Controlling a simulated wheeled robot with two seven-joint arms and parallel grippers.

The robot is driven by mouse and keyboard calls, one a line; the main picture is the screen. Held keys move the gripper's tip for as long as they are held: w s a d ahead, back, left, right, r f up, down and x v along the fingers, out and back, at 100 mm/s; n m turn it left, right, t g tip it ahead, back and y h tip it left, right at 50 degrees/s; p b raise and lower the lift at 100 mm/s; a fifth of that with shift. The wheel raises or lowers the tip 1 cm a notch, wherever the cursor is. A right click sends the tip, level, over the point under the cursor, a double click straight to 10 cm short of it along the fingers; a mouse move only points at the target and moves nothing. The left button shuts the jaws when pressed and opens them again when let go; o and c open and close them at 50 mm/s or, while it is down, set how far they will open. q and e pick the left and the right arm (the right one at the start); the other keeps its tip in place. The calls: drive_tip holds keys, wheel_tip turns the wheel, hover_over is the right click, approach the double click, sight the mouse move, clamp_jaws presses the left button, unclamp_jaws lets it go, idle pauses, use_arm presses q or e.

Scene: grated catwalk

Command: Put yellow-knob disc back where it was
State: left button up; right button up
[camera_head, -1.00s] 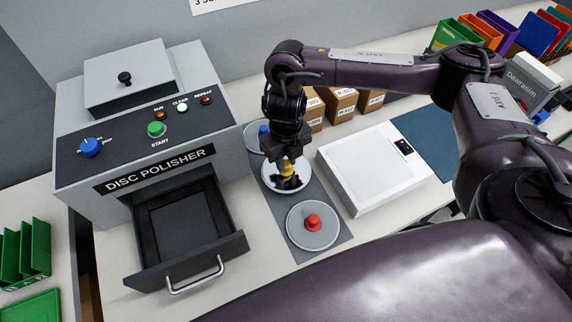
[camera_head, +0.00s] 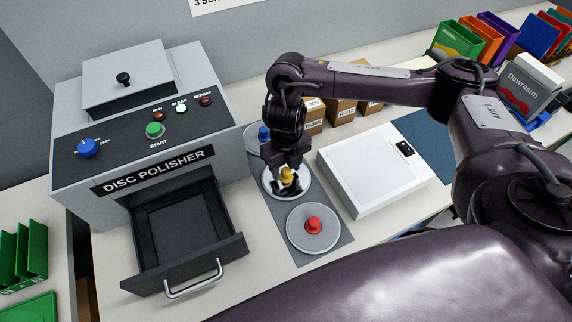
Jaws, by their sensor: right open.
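The yellow-knob disc (camera_head: 270,190) lies on the grey mat (camera_head: 320,250), between the blue-knob disc (camera_head: 254,141) behind it and the red-knob disc (camera_head: 313,230) in front. Its yellow knob stands upright and partly shows. My right gripper (camera_head: 287,186) is open, pointing down at the yellow knob, with its dark fingers around it. The fingers hide part of the disc. My left gripper is not in view.
The disc polisher (camera_head: 145,130) stands on the left with its drawer (camera_head: 185,235) pulled out and empty. A flat white box (camera_head: 372,170) sits right of the mat. Small cardboard boxes (camera_head: 342,110) stand behind. Green trays (camera_head: 22,255) are at far left.

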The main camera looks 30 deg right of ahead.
sight(286, 170)
drive_tip(key=shift+r, duration=0.45)
wheel_tip(286, 170, up, 11)
drive_tip(key=p, duration=0.2)
drive_tip(key=shift+r+p, duration=0.2)
drive_tip(key=shift+p, duration=0.2)
